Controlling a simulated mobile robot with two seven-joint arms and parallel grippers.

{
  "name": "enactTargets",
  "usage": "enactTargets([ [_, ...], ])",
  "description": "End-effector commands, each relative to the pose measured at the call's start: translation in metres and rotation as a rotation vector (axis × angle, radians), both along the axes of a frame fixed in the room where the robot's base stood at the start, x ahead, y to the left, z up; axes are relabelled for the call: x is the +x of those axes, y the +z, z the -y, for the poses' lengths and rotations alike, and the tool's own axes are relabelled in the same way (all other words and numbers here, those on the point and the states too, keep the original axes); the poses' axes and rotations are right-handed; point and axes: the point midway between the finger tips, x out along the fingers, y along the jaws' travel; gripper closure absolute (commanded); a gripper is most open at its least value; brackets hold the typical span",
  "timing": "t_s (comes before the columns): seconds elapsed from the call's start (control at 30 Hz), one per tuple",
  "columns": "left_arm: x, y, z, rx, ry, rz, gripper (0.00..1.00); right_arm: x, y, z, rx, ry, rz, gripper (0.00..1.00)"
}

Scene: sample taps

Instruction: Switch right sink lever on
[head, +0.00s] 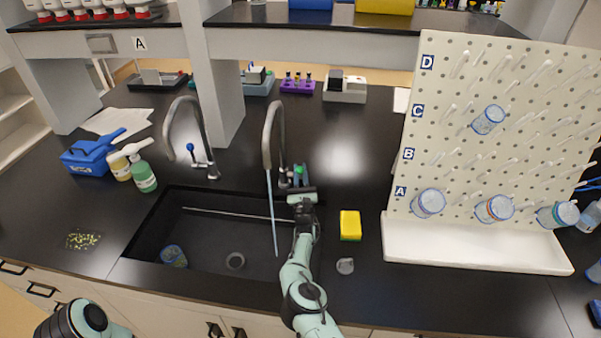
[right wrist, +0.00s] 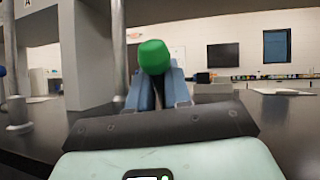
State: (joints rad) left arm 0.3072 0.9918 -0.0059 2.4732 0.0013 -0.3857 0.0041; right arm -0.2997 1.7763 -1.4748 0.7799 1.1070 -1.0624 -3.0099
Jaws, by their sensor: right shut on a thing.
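The right faucet (head: 274,130) is a grey gooseneck at the back edge of the sink (head: 215,250). A pale blue stream of water (head: 272,215) runs from its spout down into the basin. Its lever has a green knob (head: 299,169), which shows large in the right wrist view (right wrist: 154,57). My right gripper (head: 300,178) is beside the faucet base, with its blue fingers (right wrist: 157,90) shut on the lever just below the green knob. The fingers hide most of the lever's stem. My left gripper is out of view; only part of my left arm shows at the lower left.
The left faucet (head: 205,150) has a blue-knobbed lever (head: 191,149) and no stream. A yellow sponge (head: 350,224) lies right of my right arm, with the pegboard (head: 480,140) farther right. Bottles (head: 143,176) stand left of the sink.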

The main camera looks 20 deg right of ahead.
Motion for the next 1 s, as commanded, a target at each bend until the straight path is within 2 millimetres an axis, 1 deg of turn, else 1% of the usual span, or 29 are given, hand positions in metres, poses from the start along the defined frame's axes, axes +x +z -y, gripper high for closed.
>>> enactTargets([
  [0.03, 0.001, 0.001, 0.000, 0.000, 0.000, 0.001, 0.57, 0.001, 0.006, -0.001, -0.002, 0.003, 0.010, 0.79],
  [0.07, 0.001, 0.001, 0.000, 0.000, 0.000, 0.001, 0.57, 0.001, 0.006, -0.001, -0.002, 0.003, 0.010, 0.69],
  [0.1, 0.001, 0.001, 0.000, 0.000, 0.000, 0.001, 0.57, 0.001, 0.006, -0.001, -0.002, 0.002, 0.009, 0.67],
  [0.37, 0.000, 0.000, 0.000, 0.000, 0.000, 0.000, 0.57, 0.000, 0.003, 0.000, -0.001, 0.000, 0.004, 0.67],
  [0.47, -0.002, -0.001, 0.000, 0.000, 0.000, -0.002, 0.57, 0.000, 0.007, -0.001, -0.001, 0.001, 0.004, 0.67],
  [0.53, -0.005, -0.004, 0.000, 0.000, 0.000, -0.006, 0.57, 0.000, 0.015, -0.001, -0.001, 0.001, 0.005, 0.67],
  [0.67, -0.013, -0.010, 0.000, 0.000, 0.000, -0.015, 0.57, -0.001, 0.040, 0.000, 0.000, 0.000, 0.006, 0.67],
  [0.77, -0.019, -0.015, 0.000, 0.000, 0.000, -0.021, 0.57, -0.002, 0.065, 0.000, 0.001, -0.001, 0.009, 0.67],
  [1.0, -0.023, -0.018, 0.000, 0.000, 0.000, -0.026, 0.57, 0.000, 0.127, 0.000, 0.002, 0.000, 0.009, 0.67],
])
